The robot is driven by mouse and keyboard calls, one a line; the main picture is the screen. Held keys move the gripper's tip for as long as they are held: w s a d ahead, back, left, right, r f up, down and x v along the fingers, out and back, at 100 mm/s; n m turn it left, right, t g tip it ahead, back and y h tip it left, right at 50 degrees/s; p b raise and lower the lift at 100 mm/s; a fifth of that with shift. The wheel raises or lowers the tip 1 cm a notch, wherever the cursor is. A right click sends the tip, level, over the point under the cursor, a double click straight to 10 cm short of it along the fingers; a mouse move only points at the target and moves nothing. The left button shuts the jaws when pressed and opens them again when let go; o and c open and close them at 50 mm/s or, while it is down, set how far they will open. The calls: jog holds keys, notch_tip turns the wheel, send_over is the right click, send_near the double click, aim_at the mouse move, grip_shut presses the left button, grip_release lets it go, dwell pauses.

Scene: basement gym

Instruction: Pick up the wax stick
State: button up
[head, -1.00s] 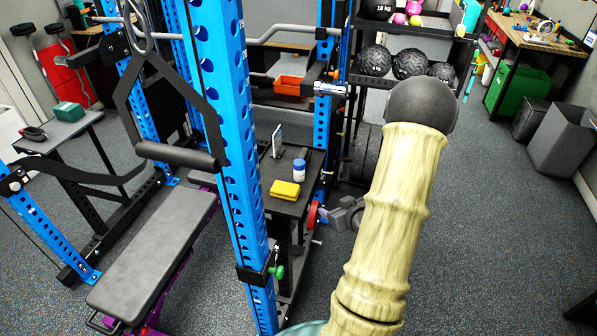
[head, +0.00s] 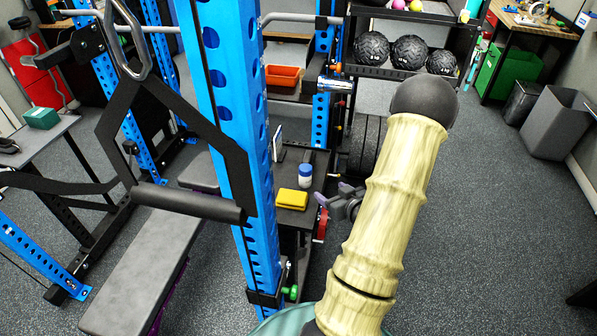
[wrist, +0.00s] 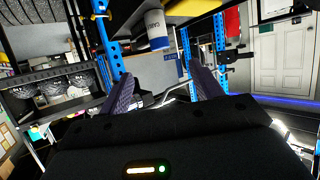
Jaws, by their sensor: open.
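No object is plainly readable as the wax stick. A small white container with a blue cap (head: 305,174) stands upright on a small dark table (head: 293,217). It also shows, cap downward, in the wrist view (wrist: 157,30), above and between the fingers. A yellow block (head: 292,199) lies in front of it on the table. My gripper (head: 325,200) is beside the table's right edge, close to the container and apart from it. In the wrist view my gripper (wrist: 165,85) has its two dark fingers spread with nothing between them.
A blue rack post (head: 225,120) with a hanging black strap handle (head: 188,203) stands just left of the table. A thin upright panel (head: 278,143) stands at the table's back. A shelf of black balls (head: 410,52) is behind. Open floor (head: 500,220) lies to the right.

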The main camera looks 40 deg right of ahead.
jog(key=p, duration=0.4)
send_near(308, 175)
jog(key=x, duration=0.5)
jog(key=shift+w+d+f, duration=0.1)
jog(key=shift+w+f, duration=0.1)
jog(key=shift+f, duration=0.05)
jog(key=shift+w, duration=0.1)
jog(key=shift+w, duration=0.2)
jog(key=shift+p+x, duration=1)
jog(key=shift+x, duration=1.35)
jog(key=shift+d, duration=0.1)
jog(key=c, duration=1.1)
